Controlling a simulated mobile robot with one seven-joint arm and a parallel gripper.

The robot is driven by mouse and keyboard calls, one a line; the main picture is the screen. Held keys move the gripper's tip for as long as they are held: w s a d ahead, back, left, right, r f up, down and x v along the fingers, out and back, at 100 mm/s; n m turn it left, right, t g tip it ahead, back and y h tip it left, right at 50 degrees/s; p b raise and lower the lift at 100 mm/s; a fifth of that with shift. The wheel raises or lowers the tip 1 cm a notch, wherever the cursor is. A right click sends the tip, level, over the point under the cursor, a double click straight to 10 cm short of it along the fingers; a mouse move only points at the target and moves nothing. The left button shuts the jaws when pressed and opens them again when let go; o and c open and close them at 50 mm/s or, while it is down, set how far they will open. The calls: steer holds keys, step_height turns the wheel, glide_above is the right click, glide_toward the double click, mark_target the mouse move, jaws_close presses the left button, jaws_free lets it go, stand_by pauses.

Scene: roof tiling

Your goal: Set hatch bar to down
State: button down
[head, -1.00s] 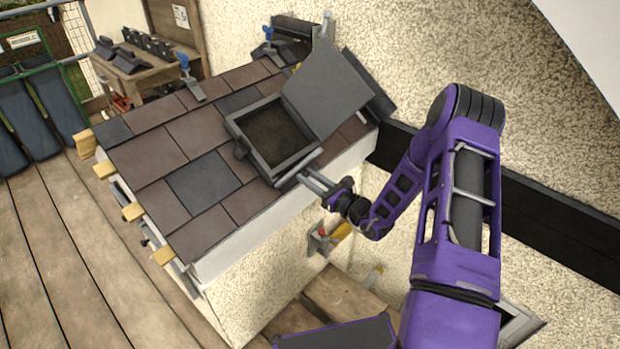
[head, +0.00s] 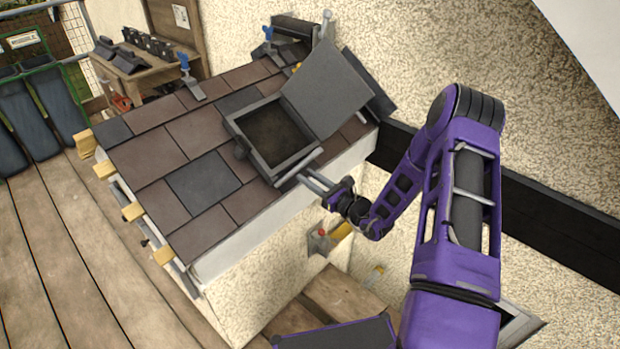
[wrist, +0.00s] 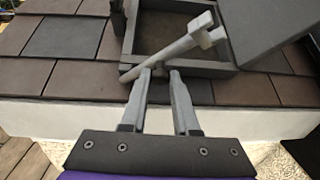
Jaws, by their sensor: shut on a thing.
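The hatch (head: 237,128) is a dark square frame set in the tiled roof, and its flat lid (head: 328,95) stands open, tilted back to the right. The hatch bar (wrist: 180,46) is a grey bar lying slantwise across the near edge of the hatch frame in the wrist view, with a thicker end at the upper right. In the head view my gripper (head: 307,180) reaches the near right edge of the hatch from the right; the bar is hard to make out there.
Brown and grey roof tiles (head: 150,148) surround the hatch. A speckled wall (head: 420,50) and a dark beam (head: 560,218) lie behind my arm. A workbench (head: 150,75) stands at the back left. Clamps with blue handles (head: 190,80) sit along the upper roof edge.

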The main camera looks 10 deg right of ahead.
stand_by(0.4)
steer(key=shift+w+d+f+m+g+y+b, duration=0.2)
steer(key=shift+w+f+m+g+y+b, duration=0.2)
steer(key=shift+w+f+g+y+b, duration=0.75)
steer(key=shift+w+d+f+m+g+y+b, duration=0.15)
steer(key=shift+w+f+m+g+y+b, duration=0.25)
steer(key=shift+y+b, duration=0.8)
steer(key=shift+w+d+f+m+g+y+b, duration=0.2)
steer(key=shift+w+f+m+g+y+b, duration=0.4)
steer(key=shift+b, duration=1.1)
steer(key=shift+w+f, duration=0.2)
steer(key=shift+f, duration=0.05)
steer(key=c, duration=0.7)
jaws_free()
